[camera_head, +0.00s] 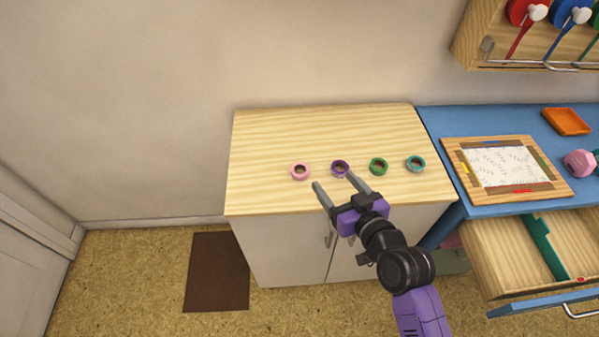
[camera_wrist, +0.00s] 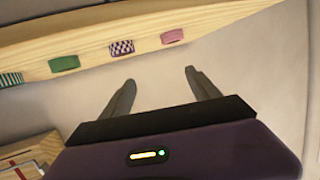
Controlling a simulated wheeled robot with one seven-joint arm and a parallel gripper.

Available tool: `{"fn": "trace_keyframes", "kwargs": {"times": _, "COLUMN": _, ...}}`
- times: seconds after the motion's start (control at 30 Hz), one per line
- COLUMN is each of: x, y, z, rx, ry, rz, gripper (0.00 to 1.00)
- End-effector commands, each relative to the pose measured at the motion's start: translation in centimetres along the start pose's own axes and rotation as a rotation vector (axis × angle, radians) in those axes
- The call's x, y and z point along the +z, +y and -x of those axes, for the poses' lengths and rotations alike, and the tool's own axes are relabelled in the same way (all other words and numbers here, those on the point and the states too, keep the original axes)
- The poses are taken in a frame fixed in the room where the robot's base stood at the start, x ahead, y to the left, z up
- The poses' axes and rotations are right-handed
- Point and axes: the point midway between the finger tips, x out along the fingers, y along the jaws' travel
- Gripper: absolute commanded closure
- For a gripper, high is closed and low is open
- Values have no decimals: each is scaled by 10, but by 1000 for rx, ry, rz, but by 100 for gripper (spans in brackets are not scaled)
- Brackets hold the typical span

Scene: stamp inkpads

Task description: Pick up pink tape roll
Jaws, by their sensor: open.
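The pink tape roll (camera_head: 300,172) lies flat on the wooden cabinet top (camera_head: 290,130), leftmost in a row of rolls. It also shows at the far right of the row in the wrist view (camera_wrist: 172,37). My gripper (camera_head: 333,181) is open and empty, with its two grey fingers apart. In the head view its fingertips are near the front of the cabinet top, right of the pink roll and in front of the purple roll. In the wrist view the fingertips (camera_wrist: 160,75) are apart from all the rolls.
A purple patterned roll (camera_head: 340,168), a green roll (camera_head: 378,166) and a teal roll (camera_head: 416,163) lie right of the pink one. A blue table (camera_head: 440,125) with a framed board (camera_head: 505,168) adjoins at right. An open drawer (camera_head: 540,255) juts out below. The cabinet top's left side is clear.

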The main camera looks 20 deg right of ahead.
Motion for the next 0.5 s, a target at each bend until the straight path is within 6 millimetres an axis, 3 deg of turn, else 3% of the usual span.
{"fn": "trace_keyframes", "kwargs": {"times": 0.03, "x": -2, "y": -1, "z": -16, "rx": -27, "ry": -18, "rz": 15, "gripper": 29}}
{"fn": "trace_keyframes", "kwargs": {"times": 0.13, "x": 3, "y": -8, "z": -37, "rx": -95, "ry": -72, "rz": 52, "gripper": 29}}
{"fn": "trace_keyframes", "kwargs": {"times": 0.5, "x": 19, "y": -26, "z": -66, "rx": -181, "ry": -138, "rz": 104, "gripper": 29}}
